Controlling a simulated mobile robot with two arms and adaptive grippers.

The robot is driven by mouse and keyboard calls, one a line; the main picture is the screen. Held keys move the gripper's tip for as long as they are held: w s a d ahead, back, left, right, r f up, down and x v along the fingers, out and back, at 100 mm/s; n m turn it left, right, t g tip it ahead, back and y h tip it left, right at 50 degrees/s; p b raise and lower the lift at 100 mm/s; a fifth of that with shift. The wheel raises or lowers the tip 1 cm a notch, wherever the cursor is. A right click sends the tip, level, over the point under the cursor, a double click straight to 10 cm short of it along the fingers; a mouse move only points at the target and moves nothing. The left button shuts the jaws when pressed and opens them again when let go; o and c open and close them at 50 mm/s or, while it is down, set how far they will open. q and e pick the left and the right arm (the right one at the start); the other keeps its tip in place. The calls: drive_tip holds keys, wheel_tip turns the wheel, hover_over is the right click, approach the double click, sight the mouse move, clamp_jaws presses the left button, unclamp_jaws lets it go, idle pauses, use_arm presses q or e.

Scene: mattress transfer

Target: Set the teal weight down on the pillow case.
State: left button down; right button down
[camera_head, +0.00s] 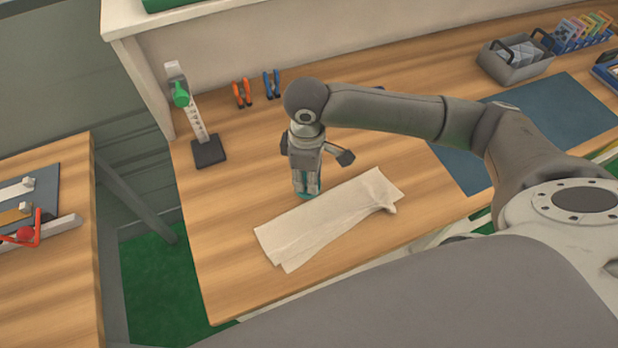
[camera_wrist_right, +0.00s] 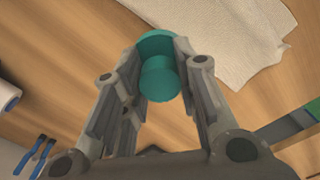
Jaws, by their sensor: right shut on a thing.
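The teal weight (camera_wrist_right: 158,78) is between the fingers of my right gripper (camera_wrist_right: 158,85), which is shut on it. The weight's height above the table is hard to tell. My left gripper is not in view.
A stand with a green part (camera_head: 197,125) is at the back left of the table (camera_head: 235,265). Orange clamps (camera_head: 242,93) and blue clamps (camera_head: 271,84) stand by the back wall. A grey bin (camera_head: 515,62) and a dark blue mat (camera_head: 560,112) are at the right.

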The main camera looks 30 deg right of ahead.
drive_tip(key=shift+w+d+f, duration=0.2)
drive_tip(key=shift+w+f, duration=0.15)
drive_tip(key=shift+f, duration=0.05)
drive_tip(key=f, duration=0.1)
drive_tip(key=f+p, duration=0.1)
drive_tip(key=f, duration=0.1)
drive_tip(key=shift+w+d, duration=0.2)
drive_tip(key=shift+f, duration=0.45)
drive_tip(key=shift+f, duration=0.2)
drive_tip(key=shift+s+a+f, duration=0.1)
drive_tip(key=shift+f, duration=0.15)
drive_tip(key=c, duration=1.1)
unclamp_jaws()
drive_tip(key=shift+s+f, duration=0.1)
drive_tip(key=shift+c, duration=0.2)
